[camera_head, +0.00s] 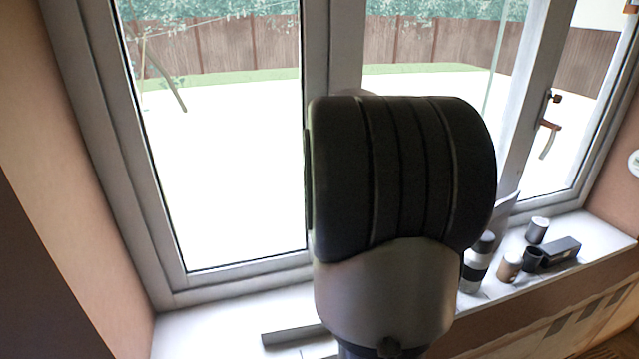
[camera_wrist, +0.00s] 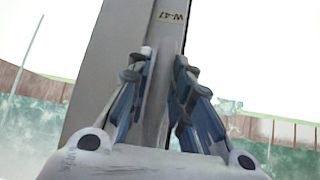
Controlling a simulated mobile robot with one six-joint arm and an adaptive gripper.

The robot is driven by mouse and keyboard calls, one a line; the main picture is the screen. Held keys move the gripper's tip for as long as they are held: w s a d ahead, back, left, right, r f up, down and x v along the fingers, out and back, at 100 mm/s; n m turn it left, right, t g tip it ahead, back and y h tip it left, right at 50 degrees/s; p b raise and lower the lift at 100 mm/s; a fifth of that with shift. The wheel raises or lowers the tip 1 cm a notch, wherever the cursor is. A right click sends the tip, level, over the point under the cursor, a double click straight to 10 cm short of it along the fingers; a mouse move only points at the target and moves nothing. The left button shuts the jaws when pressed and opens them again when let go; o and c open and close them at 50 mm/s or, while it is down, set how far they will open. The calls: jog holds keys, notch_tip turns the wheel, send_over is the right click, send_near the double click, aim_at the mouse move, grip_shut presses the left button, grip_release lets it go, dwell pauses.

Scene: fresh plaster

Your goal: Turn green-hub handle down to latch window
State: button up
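My gripper (camera_wrist: 164,58) shows in the wrist view with its two fingers apart and a narrow gap between them. The fingertips are in front of a grey window post (camera_wrist: 115,60) that carries a small label reading roughly "W-4J" (camera_wrist: 172,17). I see no clear handle between the fingers and no green hub in either view. In the head view my dark arm link covers the middle of the window, and my gripper is hidden behind it. A handle with a reddish-brown lever (camera_head: 549,141) hangs tilted on the right-hand window; its hub looks brownish, not green.
On the white sill (camera_head: 215,325) stand a black-and-white bottle (camera_head: 475,268), a brown jar (camera_head: 508,267), a black cup (camera_head: 533,259), a grey cylinder (camera_head: 537,230) and a black box (camera_head: 562,250). A grey bar (camera_head: 290,334) lies at the front. The left pane's front is clear.

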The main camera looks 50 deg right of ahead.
jog(key=o, duration=0.3)
jog(key=shift+s+f, duration=0.1)
jog(key=shift+f, duration=0.05)
jog(key=v, duration=1.2)
